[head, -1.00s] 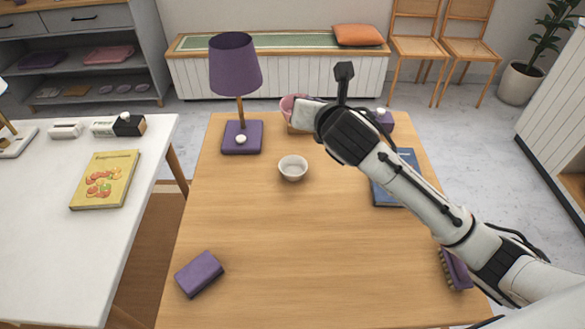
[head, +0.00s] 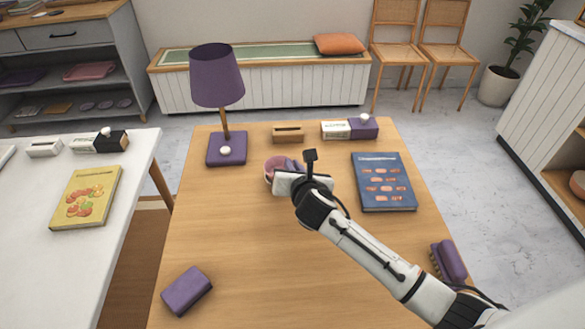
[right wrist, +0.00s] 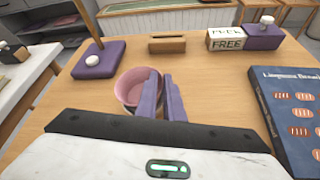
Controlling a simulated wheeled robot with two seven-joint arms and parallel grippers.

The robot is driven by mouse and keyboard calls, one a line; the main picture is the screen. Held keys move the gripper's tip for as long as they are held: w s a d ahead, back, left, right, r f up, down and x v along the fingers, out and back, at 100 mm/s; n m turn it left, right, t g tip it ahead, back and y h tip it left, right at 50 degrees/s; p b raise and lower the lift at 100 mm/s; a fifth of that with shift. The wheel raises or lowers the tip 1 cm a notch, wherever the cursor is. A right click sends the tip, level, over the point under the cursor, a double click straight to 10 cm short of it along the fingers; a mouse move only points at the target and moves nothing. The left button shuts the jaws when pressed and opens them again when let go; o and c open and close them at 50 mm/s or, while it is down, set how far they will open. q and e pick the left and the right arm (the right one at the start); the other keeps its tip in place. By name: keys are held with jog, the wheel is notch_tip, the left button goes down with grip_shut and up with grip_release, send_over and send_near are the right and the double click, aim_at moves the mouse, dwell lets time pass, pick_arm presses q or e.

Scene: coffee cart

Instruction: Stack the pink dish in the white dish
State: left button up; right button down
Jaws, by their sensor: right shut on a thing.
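The pink dish (head: 270,171) is a small bowl near the middle of the table's far half, partly hidden by my right gripper (head: 291,164). The right wrist view shows the pink dish (right wrist: 138,87) nearly upright, with the purple fingers of my right gripper (right wrist: 161,78) shut on its right rim. A pale edge of the white dish (right wrist: 127,106) seems to show just under it. The white dish is mostly hidden in both views, so I cannot tell whether the pink dish rests in it or hovers above. My left gripper is not in view.
A purple lamp (head: 226,150) stands at the left. A slotted wooden block (head: 288,134) and a carton beside a purple box (head: 362,127) stand behind. A blue book (head: 384,183) lies right, a purple brush (head: 450,262) at the right edge. The near middle is clear.

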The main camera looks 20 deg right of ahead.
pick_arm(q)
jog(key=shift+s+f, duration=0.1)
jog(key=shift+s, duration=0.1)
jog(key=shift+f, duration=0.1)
pick_arm(e)
jog(key=shift+f, duration=0.3)
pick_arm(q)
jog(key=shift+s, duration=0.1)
pick_arm(e)
jog(key=shift+f, duration=0.35)
jog(key=c, duration=1.9)
grip_release()
jog(key=shift+o, duration=0.2)
jog(key=shift+r, duration=0.35)
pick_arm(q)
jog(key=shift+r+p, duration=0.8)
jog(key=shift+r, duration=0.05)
pick_arm(e)
jog(key=v, duration=1.2)
jog(key=shift+r, duration=0.3)
